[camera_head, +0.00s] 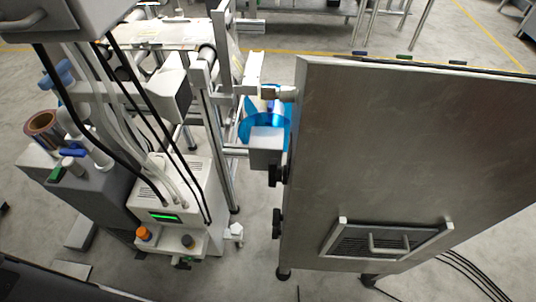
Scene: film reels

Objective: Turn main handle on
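I cannot tell which part is the main handle. Two black knobs or handles, an upper one (277,175) and a lower one (277,222), stick out from the left side of the large steel cabinet (400,150). A metal bar handle (388,247) is on the vented panel low on the cabinet. A small white box unit (178,200) at the left has a green-lit display (165,218), an orange knob (143,233) and a dark knob (187,241). My gripper is not in view.
Black cables and pale hoses hang in front of the white unit. A metal roller frame (212,130) and a blue reel (270,125) stand between it and the cabinet. A grey box (60,15) juts in at the top left. Bare floor lies below the cabinet's left side.

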